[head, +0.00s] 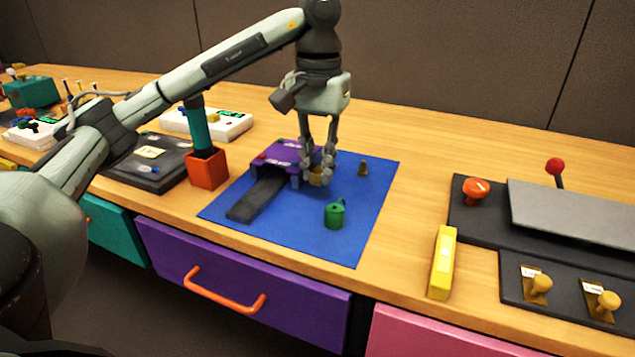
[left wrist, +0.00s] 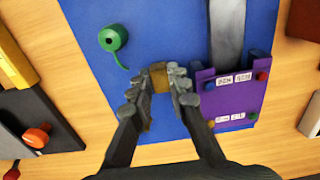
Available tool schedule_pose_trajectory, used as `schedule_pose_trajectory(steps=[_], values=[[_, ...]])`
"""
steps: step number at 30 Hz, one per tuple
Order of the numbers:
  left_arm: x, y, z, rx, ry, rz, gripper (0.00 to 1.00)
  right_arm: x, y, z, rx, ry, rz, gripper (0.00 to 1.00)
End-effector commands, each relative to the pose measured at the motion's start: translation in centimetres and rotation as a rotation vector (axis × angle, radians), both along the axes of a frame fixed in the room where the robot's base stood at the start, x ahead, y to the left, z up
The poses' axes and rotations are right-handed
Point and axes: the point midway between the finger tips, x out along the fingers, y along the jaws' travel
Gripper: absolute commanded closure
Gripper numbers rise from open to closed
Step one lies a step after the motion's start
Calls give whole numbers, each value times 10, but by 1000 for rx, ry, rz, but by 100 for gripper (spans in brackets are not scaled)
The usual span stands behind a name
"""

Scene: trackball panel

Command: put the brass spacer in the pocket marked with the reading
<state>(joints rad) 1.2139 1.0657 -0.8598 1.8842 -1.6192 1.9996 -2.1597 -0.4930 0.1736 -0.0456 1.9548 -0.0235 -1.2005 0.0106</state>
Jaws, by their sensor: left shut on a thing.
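My left gripper (head: 318,172) is shut on a small brass-coloured piece, which looks like the brass spacer (head: 317,180), just above or on the blue mat (head: 300,228). In the left wrist view the brass spacer (left wrist: 158,78) sits between the fingertips (left wrist: 160,84). The purple panel (head: 284,153) is right beside the gripper, on its left in the head view. In the left wrist view the purple panel (left wrist: 232,98) carries white labels too blurred to read for certain. I cannot make out which pocket bears the reading. My right gripper is not in view.
A green can-like object (head: 335,214) stands in front of the gripper. A small brown piece (head: 363,167) stands behind it to the right. A dark strip (head: 258,197) runs from the purple panel. An orange box (head: 207,169) stands left; a yellow block (head: 442,262) lies right.

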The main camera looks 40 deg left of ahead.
Motion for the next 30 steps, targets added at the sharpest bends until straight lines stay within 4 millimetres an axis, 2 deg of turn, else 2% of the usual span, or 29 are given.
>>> schedule_pose_trajectory(steps=[6, 16, 20, 21, 25, 30], values=[[-1, 1, -31, 1, 2, 0, 100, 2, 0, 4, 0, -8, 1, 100], [-1, 0, -35, 0, -1, 0, 100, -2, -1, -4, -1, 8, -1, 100], [-1, 0, -37, 0, -1, 0, 100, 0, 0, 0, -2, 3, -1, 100], [-1, 0, -37, 0, 0, 0, 81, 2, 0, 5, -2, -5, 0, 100], [-1, 0, -37, 0, 0, 0, 65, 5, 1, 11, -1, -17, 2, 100], [-1, 0, -37, 0, 0, 0, 63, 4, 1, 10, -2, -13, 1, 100]])
